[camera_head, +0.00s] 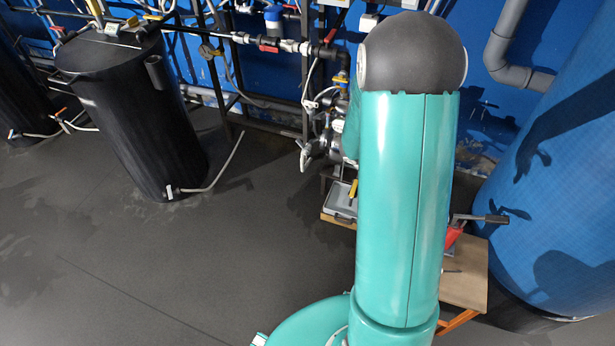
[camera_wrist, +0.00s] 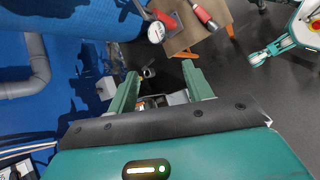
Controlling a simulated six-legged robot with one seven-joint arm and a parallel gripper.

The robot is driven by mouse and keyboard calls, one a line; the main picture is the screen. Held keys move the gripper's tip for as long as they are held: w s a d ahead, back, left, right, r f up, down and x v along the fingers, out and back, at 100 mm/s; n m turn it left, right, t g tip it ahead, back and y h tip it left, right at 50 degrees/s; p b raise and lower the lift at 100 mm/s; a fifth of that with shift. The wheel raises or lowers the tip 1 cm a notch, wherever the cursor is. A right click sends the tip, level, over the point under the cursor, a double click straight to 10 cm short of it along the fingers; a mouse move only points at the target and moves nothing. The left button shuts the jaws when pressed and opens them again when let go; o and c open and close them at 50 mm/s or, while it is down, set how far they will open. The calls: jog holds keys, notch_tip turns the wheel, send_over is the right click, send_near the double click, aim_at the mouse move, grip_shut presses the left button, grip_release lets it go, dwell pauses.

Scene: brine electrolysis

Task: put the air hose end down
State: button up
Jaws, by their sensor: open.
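My gripper (camera_wrist: 160,86) shows in the wrist view with its two green fingers spread wide apart. I see nothing clamped between the fingertips. Beyond and between the fingers lie a small dark fitting (camera_wrist: 148,72) and part of a light grey tray (camera_wrist: 177,97). I cannot pick out the air hose end with certainty in either view. In the head view my own green arm hides my gripper and much of the wooden table (camera_head: 466,282).
The grey tray (camera_head: 341,200) sits at the table's left end. A black barrel (camera_head: 140,120) with a pale hose (camera_head: 224,165) stands left. The floor between is clear.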

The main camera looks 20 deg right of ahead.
jog(key=a+r+m+t+y, duration=0.3)
jog(key=a+r+m+t, duration=0.1)
jog(key=a+r, duration=1.15)
jog(key=s+a+r+t+y, duration=0.2)
jog(key=s+a+r, duration=0.1)
jog(key=a+r, duration=0.2)
jog(key=s+a+r+m+t+y, duration=0.1)
jog(key=s+a+r, duration=0.3)
jog(key=a, duration=0.6)
jog(key=shift+s+r+t+y, duration=0.25)
jog(key=shift+r+t+y, duration=0.45)
jog(key=shift+r+y, duration=0.2)
jog(key=shift+o, duration=0.8)
